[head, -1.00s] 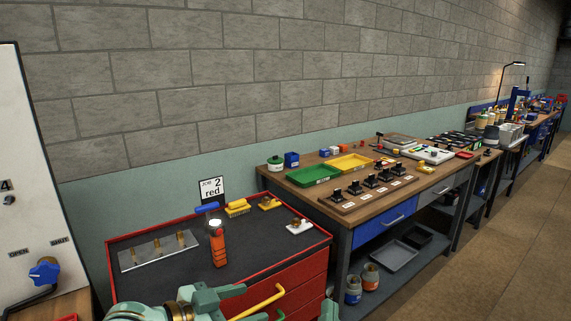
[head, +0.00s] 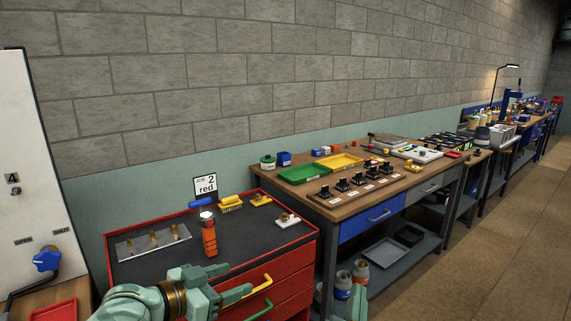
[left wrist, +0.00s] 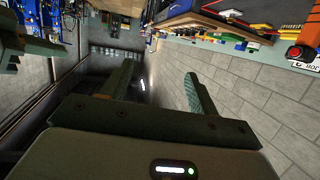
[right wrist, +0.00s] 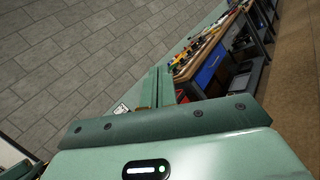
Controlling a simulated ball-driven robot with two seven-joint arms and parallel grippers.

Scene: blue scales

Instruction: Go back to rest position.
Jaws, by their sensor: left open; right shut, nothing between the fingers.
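My left gripper (head: 238,292) is in the low middle of the head view, in front of the red tool cabinet (head: 285,262), and holds nothing. In the left wrist view its two fingers (left wrist: 160,78) stand apart with an empty gap. My right gripper shows in the right wrist view with its fingers (right wrist: 158,86) together and nothing between them. In the head view only a green piece of my right side shows at the bottom edge, right of the cabinet.
A workbench (head: 330,208) with green and yellow trays stands right. Floor at far right is clear.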

